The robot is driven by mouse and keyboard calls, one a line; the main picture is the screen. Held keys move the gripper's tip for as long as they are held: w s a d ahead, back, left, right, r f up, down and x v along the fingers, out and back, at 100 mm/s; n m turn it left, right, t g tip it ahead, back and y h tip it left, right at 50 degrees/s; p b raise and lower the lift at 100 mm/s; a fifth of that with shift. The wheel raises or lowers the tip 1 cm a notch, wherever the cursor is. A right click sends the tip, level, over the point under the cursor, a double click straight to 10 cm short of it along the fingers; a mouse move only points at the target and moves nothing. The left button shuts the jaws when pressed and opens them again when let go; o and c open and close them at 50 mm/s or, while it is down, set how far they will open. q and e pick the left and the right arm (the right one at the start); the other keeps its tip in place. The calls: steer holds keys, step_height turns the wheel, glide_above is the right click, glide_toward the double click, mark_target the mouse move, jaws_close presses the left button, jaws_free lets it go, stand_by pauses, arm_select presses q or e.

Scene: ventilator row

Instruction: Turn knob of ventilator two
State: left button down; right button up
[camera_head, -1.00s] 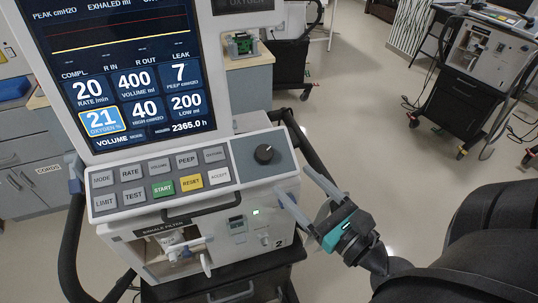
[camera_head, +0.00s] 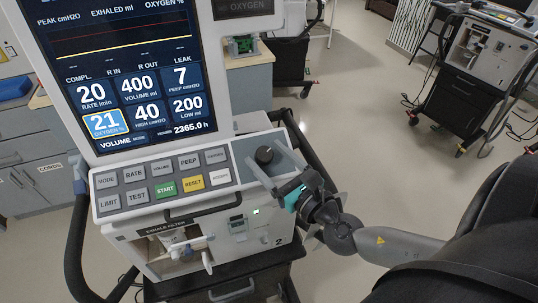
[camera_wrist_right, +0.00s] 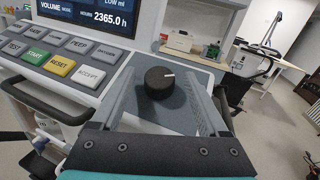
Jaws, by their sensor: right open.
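The ventilator marked 2 (camera_head: 278,237) stands in front of me, its lit screen (camera_head: 150,75) above a sloped button panel. Its black round knob (camera_head: 264,155) sits on the blue-grey plate (camera_head: 240,150) at the panel's right end. In the right wrist view, the knob (camera_wrist_right: 159,82) with a white pointer mark stands beyond and between the two fingers. My right gripper (camera_head: 270,163) is open, its fingers on either side of the knob's line. I cannot tell whether they touch it. The left gripper is not in view.
Grey and coloured buttons (camera_head: 165,187) lie left of the knob. A black side rail (camera_head: 305,150) curves past the panel's right edge. Another ventilator on a black cart (camera_head: 465,95) stands at the back right. Floor between is clear.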

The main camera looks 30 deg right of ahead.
steer(key=shift+c, duration=0.4)
jaws_close()
stand_by(0.4)
